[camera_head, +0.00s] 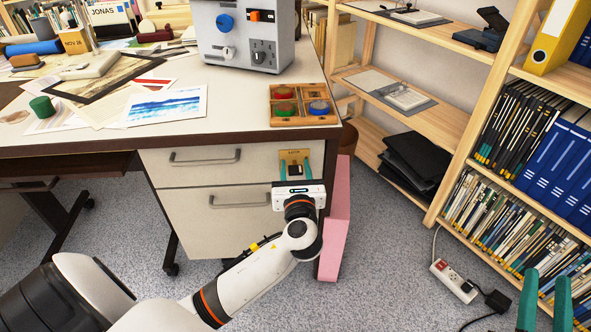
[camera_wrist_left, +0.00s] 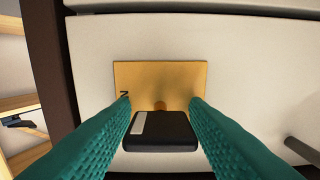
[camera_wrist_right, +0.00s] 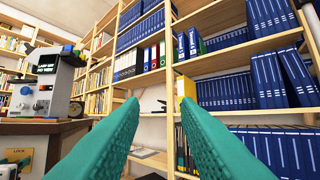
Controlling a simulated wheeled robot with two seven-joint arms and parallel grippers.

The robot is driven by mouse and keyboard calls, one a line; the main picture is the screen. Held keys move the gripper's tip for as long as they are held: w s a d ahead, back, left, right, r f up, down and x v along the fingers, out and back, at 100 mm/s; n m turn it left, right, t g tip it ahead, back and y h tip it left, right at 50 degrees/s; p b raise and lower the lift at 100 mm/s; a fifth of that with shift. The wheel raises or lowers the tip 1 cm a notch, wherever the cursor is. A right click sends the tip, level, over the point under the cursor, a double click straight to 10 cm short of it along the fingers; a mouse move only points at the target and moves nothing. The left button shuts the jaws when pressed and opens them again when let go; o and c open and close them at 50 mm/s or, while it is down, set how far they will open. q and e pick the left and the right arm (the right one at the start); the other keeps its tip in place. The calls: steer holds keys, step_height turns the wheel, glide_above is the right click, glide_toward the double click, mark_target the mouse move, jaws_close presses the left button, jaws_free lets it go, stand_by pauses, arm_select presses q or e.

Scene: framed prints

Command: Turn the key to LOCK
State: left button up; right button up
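A brass lock plate (camera_head: 295,154) is on the pale drawer front below the desk's right end. It also shows in the left wrist view (camera_wrist_left: 160,78), with one dark letter visible at its left edge. A black key head (camera_wrist_left: 160,132) with a light stripe stands out from the plate, square to the view. Its brass shaft is mostly hidden behind it. My left gripper (camera_head: 296,172) is at the plate with its teal fingers apart, one on each side of the key head. I cannot tell if they touch it. My right gripper (camera_head: 544,290) is open and empty before the shelves.
Drawer handles (camera_head: 206,157) are left of the plate. A pink panel (camera_head: 335,220) stands beside the cabinet's right side. A power strip (camera_head: 453,281) with cables lies on the carpet. Wooden shelves (camera_head: 459,130) of books stand to the right. A grey machine (camera_head: 245,35) is on the desk.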

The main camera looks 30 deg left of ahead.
arm_select(q)
steer(key=c, duration=0.7)
steer(key=shift+o, duration=0.2)
